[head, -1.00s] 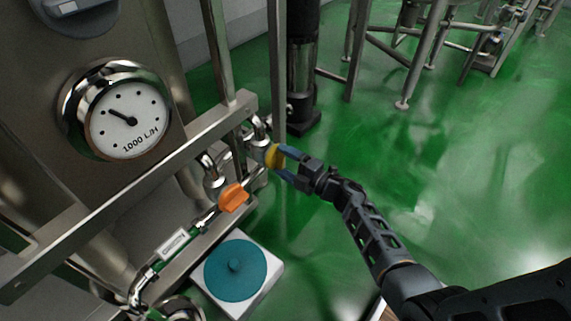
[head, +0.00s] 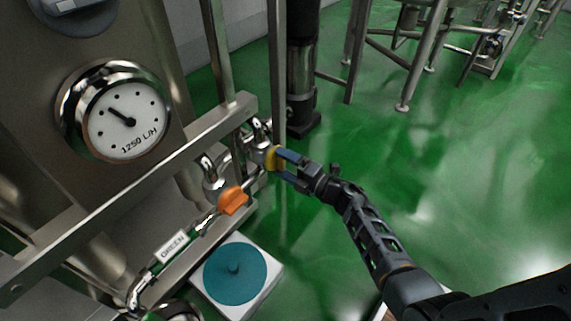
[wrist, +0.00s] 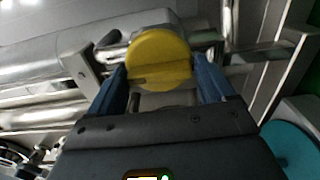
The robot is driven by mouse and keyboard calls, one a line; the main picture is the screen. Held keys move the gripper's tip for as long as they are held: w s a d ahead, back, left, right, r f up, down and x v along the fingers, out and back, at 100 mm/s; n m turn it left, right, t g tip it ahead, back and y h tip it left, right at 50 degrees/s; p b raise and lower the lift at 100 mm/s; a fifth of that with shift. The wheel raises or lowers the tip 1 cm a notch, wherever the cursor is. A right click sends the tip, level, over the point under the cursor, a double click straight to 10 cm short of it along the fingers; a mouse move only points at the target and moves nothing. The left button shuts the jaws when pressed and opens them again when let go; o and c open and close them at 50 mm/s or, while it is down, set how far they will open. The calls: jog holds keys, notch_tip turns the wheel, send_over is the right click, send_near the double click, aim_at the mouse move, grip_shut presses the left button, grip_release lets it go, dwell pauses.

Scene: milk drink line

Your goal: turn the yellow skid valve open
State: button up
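The yellow skid valve (head: 271,158) has a round knob on the pipework at the right end of the steel skid. In the wrist view its yellow face (wrist: 158,62) fills the space between my two blue fingers, with a raised bar running nearly level across it. My gripper (head: 281,163) has one finger on each side of the knob, and both appear to touch its edges. The fingers hide part of the knob in the head view.
A teal round disc (head: 236,272) on a white base stands below. Steel rails lie left; green floor is open to the right.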

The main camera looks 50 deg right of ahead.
jog(key=shift+o, duration=1.3)
jog(key=shift+s, duration=0.1)
jog(key=s+p, duration=0.2)
jog(key=s, duration=0.5)
jog(key=shift+s, duration=0.3)
jog(key=shift+d, duration=0.1)
jog(key=s+a+r+m+h, duration=0.1)
jog(key=s+a+r+m, duration=0.3)
jog(key=s+a, duration=0.35)
jog(key=s+a+r+m+h, duration=0.1)
jog(key=s+a+r+m, duration=0.3)
jog(key=s+a, duration=0.3)
jog(key=s+a+r+m+g+y, duration=0.1)
jog(key=s+a+r+m+g, duration=0.1)
jog(key=s+a+r+m, duration=0.4)
jog(key=s+a+r+m+g, duration=0.1)
jog(key=s+a+r+m, duration=0.2)
jog(key=s+r+m, duration=0.35)
notch_tip(320, 180, up, 36)
jog(key=n+p, duration=0.2)
jog(key=p, duration=3.1)
jog(key=shift+s+d, duration=0.25)
jog(key=shift+s, duration=0.2)
